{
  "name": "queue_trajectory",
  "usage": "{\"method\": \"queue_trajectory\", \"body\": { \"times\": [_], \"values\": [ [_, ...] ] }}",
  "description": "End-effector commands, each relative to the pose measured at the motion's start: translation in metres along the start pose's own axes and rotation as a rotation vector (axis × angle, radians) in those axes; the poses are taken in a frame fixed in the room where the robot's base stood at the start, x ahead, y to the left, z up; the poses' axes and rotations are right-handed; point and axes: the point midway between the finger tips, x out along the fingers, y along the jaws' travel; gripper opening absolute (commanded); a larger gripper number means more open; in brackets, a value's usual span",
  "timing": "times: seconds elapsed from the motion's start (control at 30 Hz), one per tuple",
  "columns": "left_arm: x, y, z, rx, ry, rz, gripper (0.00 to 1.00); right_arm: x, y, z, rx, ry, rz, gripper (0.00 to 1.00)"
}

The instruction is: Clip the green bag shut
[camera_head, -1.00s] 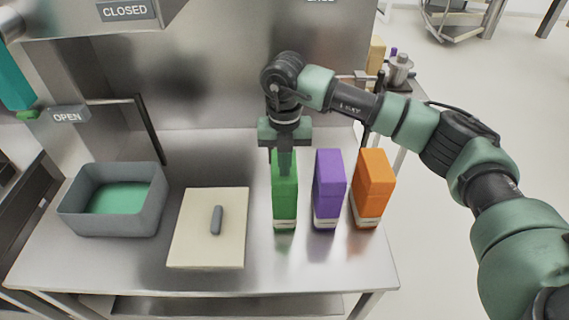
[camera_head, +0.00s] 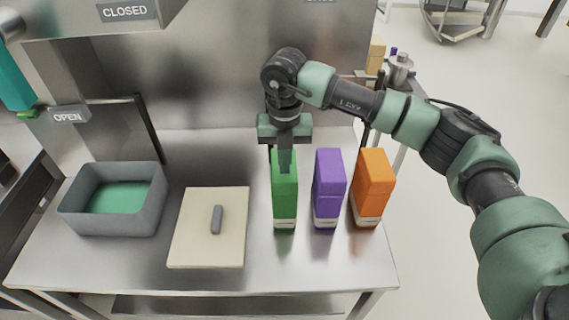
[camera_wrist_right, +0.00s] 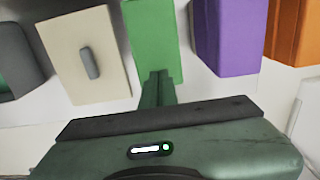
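The green bag (camera_head: 285,200) stands upright on the steel table, with a pale band near its base. My right gripper (camera_head: 286,165) is over its top, pointing down, and hides part of the top edge. In the right wrist view the two fingers (camera_wrist_right: 158,84) lie close together and look shut, with nothing visible between them. Their tips overlap the green bag (camera_wrist_right: 153,40) there; I cannot tell whether they touch it. A small grey clip-like piece (camera_head: 216,220) lies on a cream board (camera_head: 190,245) to the left. My left gripper is not in view.
A purple bag (camera_head: 328,185) and an orange bag (camera_head: 374,185) stand close to the right of the green one. A grey bin (camera_head: 110,218) with a green inside is at the left. A steel wall (camera_head: 220,80) rises behind. The table front (camera_head: 300,260) is clear.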

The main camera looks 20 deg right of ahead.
Motion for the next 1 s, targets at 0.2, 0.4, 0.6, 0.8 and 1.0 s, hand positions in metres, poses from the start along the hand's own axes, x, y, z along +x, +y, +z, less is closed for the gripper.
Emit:
{"method": "queue_trajectory", "body": {
  "times": [0.2, 0.4, 0.6, 0.8, 1.0],
  "values": [
    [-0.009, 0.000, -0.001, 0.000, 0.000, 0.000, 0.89, -0.016, 0.001, 0.000, -0.001, 0.000, 0.001, 0.00],
    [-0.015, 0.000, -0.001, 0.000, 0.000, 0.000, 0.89, -0.028, 0.000, 0.000, -0.001, 0.000, 0.001, 0.00],
    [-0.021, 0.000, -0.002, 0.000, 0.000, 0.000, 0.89, -0.040, 0.001, 0.000, -0.001, -0.001, 0.001, 0.00],
    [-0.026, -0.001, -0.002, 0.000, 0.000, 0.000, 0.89, -0.052, 0.001, 0.000, -0.001, -0.002, 0.002, 0.00],
    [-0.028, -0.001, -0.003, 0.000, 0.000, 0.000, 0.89, -0.056, 0.000, 0.000, -0.001, 0.000, 0.001, 0.00]
  ]
}}
